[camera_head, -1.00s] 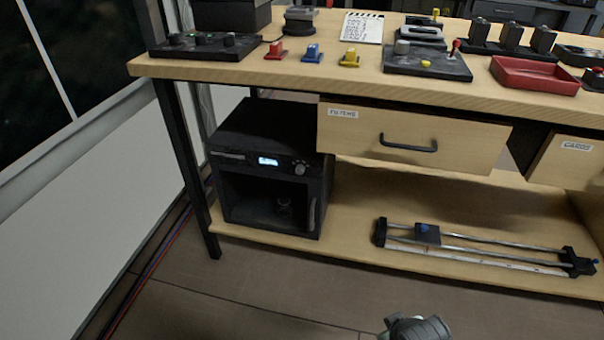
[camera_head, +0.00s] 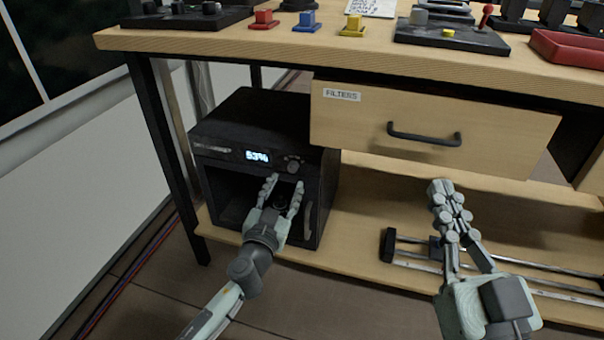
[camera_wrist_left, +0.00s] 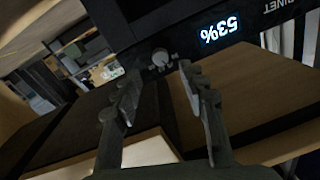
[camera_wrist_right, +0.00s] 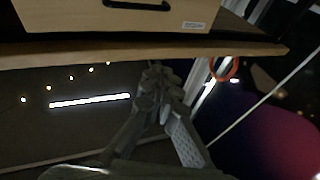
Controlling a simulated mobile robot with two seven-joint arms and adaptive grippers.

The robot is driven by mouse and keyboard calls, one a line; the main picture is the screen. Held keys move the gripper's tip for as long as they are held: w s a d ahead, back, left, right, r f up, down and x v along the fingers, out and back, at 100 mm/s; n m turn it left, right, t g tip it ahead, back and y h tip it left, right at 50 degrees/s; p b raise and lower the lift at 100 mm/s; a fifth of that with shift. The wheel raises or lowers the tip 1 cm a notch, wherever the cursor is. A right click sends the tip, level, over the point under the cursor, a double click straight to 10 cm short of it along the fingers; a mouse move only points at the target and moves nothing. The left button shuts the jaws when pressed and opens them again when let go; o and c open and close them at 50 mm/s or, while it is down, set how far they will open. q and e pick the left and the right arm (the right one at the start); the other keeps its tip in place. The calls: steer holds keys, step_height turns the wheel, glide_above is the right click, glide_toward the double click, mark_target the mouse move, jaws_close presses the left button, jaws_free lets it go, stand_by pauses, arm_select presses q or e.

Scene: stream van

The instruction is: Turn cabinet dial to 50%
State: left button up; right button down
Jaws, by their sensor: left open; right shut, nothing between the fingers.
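The black cabinet (camera_head: 262,115) stands on the lower shelf at the left. Its display (camera_head: 257,157) reads 53%; the same display shows upside down in the left wrist view (camera_wrist_left: 220,27). The grey dial (camera_head: 293,165) is right of the display; it also shows in the left wrist view (camera_wrist_left: 160,58). My left gripper (camera_head: 283,184) is open just below the dial. In the left wrist view the dial lies beyond the fingertips and between them, apparently not gripped. My right gripper (camera_head: 440,187) is shut and empty, in front of the lower shelf.
A drawer labelled FILTERS (camera_head: 430,130) is right of the cabinet, under the tabletop (camera_head: 300,55). A rail device (camera_head: 410,250) lies on the lower shelf behind my right arm. Coloured blocks and control boxes stand on the tabletop.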

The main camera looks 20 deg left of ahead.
mark_target(292, 169)
arm_select(q)
steer(key=shift+w+a, duration=0.15)
steer(key=shift+w, duration=2.65)
arm_select(e)
steer(key=shift+w+d+f+g+h, duration=0.2)
steer(key=shift+f+g, duration=0.05)
steer(key=shift+f, duration=0.35)
steer(key=shift+w+d+f+g+h, duration=0.15)
steer(key=shift+f+g+h, duration=0.1)
steer(key=shift+f, duration=0.3)
arm_select(q)
jaws_close()
